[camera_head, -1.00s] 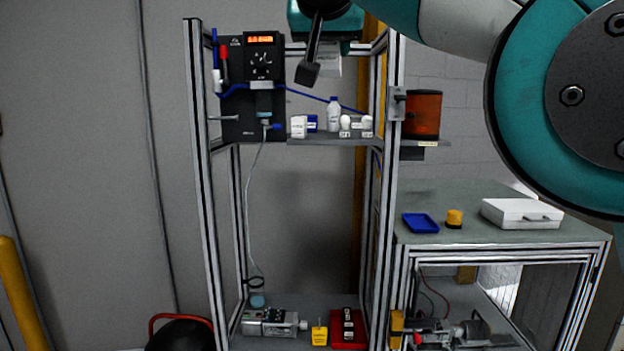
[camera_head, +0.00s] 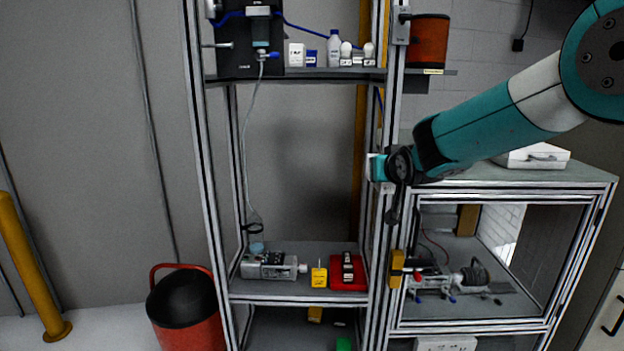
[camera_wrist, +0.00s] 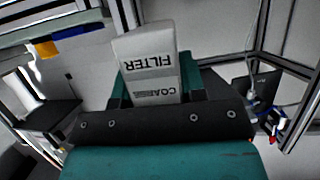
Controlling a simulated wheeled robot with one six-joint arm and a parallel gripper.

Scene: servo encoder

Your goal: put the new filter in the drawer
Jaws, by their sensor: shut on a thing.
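The new filter (camera_wrist: 148,50) is a white box printed "FILTER" in the wrist view. It sits between the teal fingers of my gripper (camera_wrist: 155,86), which is shut on it. In the head view my gripper (camera_head: 378,168) is at the rack's right front post, seen from the side, and only a small pale bit of the filter shows at its left end. I cannot pick out an open drawer. A grey cabinet front (camera_head: 606,300) with a dark handle shows at the right edge, and I cannot tell whether it is the drawer.
The metal rack's upper shelf (camera_head: 300,74) holds a bottle and small boxes. A white case (camera_head: 533,156) lies on the bench at right. A red bin (camera_head: 188,315) stands at left.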

